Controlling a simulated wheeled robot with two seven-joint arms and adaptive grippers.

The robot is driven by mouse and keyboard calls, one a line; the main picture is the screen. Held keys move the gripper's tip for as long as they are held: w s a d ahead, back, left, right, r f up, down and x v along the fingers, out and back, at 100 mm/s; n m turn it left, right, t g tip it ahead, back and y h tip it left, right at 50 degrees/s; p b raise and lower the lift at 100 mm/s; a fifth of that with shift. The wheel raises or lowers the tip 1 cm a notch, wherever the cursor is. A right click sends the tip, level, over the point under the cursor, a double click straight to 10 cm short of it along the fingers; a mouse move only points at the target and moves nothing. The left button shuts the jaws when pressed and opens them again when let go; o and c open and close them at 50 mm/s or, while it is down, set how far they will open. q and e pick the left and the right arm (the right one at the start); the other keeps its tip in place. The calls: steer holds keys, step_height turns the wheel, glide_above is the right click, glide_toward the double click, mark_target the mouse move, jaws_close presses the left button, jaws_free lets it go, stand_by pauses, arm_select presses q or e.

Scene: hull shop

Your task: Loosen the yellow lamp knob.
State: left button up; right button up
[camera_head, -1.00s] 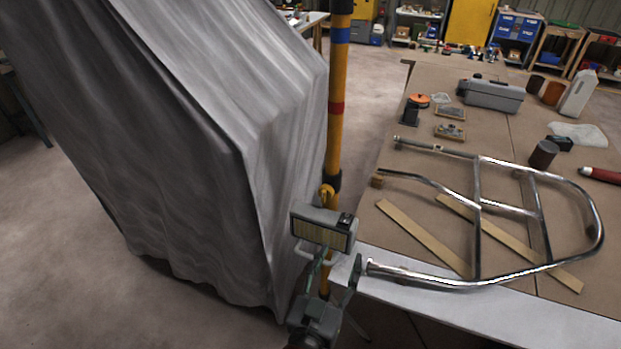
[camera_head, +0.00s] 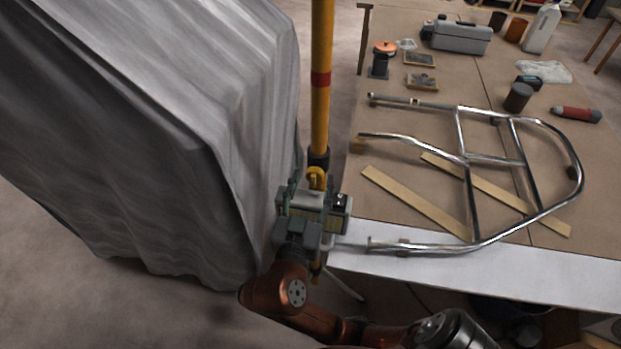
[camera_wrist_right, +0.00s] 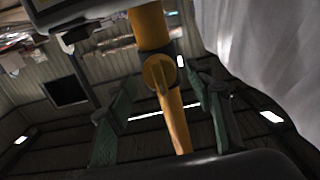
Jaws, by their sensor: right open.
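The yellow lamp knob (camera_head: 316,173) sits on the yellow pole (camera_head: 321,110), just above the grey work lamp (camera_head: 340,202). In the right wrist view the knob (camera_wrist_right: 158,73) is a round yellow disc with a raised grip bar. My right gripper (camera_head: 309,190) is in front of the lamp and partly hides it. In the right wrist view its two green-grey fingers (camera_wrist_right: 160,80) are spread, one on each side of the knob, with gaps showing. I see no contact. My left gripper is not in view.
A grey draped cover (camera_head: 150,120) stands close on the left of the pole. On the right, a workbench (camera_head: 410,150) carries a bent chrome tube frame (camera_head: 470,200), wooden strips (camera_head: 415,200) and a grey toolbox (camera_head: 458,38). The bench's white front edge (camera_head: 480,262) is near my right arm.

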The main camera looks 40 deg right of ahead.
steer(key=shift+w+d, duration=0.35)
steer(key=shift+d, duration=0.1)
steer(key=c, duration=1.1)
